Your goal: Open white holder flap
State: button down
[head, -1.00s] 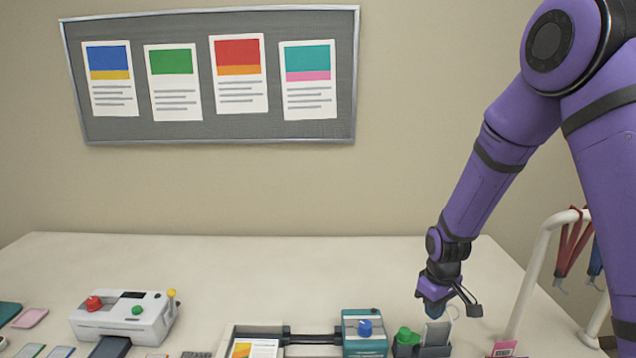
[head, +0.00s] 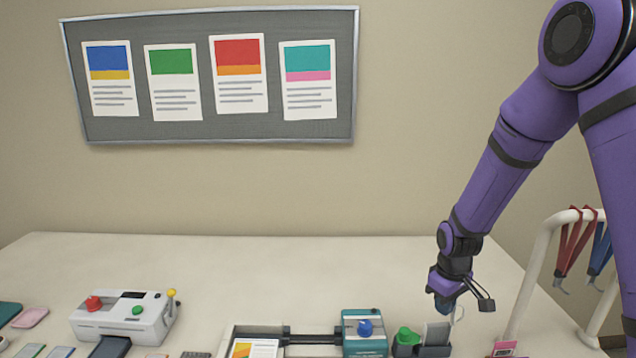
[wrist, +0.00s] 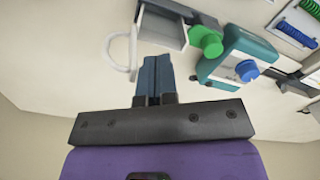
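The holder shows in the wrist view as a small box with a pale flat panel (wrist: 163,27), beside a thin white loop (wrist: 118,52). I cannot tell whether this panel is the flap or how far it stands open. In the head view, a light grey panel (head: 436,334) stands upright in a dark holder, with the thin white loop (head: 459,315) at its right. My gripper (head: 444,305) is just above and behind the holder. In the wrist view its blue fingers (wrist: 155,62) are together with nothing visible between them, apart from the holder.
A green knob (head: 406,335) sits left of the holder, next to a teal block with a blue knob (head: 365,328). A white rack (head: 531,270) with red and blue lanyards stands at right. A white machine (head: 125,317) is at left. The table behind is clear.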

jog(key=d, duration=0.6)
jog(key=shift+d+f, duration=0.15)
jog(key=shift+d, duration=0.2)
dwell(2.0)
jog(key=shift+d, duration=0.45)
jog(key=shift+a+r, duration=0.4)
jog(key=shift+r, duration=0.75)
jog(key=shift+a+r, duration=0.4)
jog(key=shift+r, duration=0.8)
jog(key=shift+a+r, duration=0.4)
jog(key=shift+r, duration=0.75)
